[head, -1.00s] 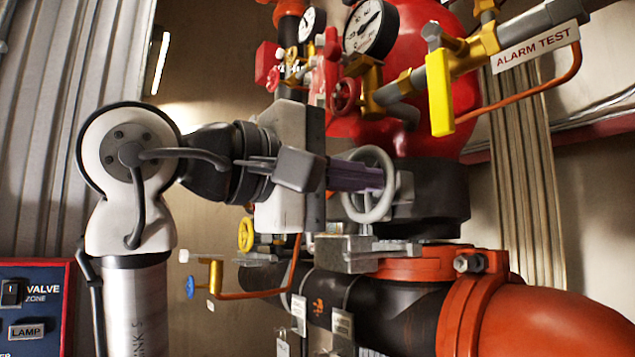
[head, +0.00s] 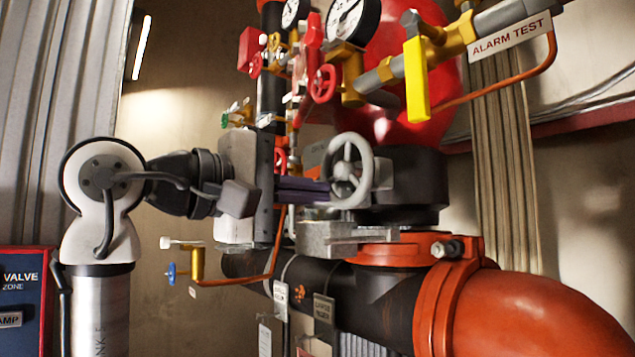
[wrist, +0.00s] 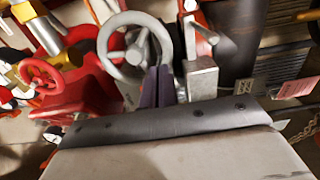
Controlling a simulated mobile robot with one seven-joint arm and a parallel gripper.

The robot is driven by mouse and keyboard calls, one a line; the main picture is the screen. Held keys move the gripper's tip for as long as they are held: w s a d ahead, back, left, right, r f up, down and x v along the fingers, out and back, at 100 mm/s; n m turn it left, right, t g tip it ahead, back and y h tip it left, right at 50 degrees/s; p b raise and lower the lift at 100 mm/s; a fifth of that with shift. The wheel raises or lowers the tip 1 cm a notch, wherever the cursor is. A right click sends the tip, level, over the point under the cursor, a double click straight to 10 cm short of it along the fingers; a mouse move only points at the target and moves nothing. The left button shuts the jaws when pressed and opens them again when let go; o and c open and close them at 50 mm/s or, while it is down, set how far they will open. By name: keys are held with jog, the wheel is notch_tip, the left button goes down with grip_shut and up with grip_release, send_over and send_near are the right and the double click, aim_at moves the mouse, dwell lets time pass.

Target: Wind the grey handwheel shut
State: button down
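The grey handwheel (head: 349,171) stands at the middle of the head view, in front of a dark valve body, with its spokes visible. It also shows at the top of the wrist view (wrist: 134,45). My gripper (head: 326,192) reaches it from the left. In the wrist view its purple fingers (wrist: 158,76) lie close together at the lower right part of the rim. They look shut on the rim, though the contact is partly hidden.
A grey metal block (head: 335,238) sits just below the wheel. A yellow lever (head: 416,80), pressure gauge (head: 352,22) and red handwheel (head: 323,84) are above. A thin copper pipe (head: 245,280) runs below my gripper. An orange pipe (head: 520,310) fills the lower right.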

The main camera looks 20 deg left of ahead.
aim_at(335, 142)
jog(key=shift+w+a+r+p, duration=0.2)
jog(key=shift+w+r+p, duration=0.1)
jog(key=shift+r, duration=0.15)
jog(key=shift+w+a+r+p, duration=0.15)
jog(key=shift+r+p, duration=0.15)
jog(key=shift+r, duration=0.1)
jog(key=shift+w+a+r+p, duration=0.1)
jog(key=shift+r+p, duration=0.5)
jog(key=shift+r, duration=0.45)
jog(key=shift+s+d+r+p, duration=0.25)
jog(key=shift+d+r+p, duration=0.15)
jog(key=shift+r, duration=0.25)
jog(key=shift+s+d+r, duration=0.4)
jog(key=shift+d, duration=0.05)
jog(key=shift+s+d+r, duration=0.1)
jog(key=shift+s+d, duration=0.15)
jog(key=v, duration=0.3)
jog(key=shift+s+a, duration=0.25)
jog(key=shift+a, duration=0.05)
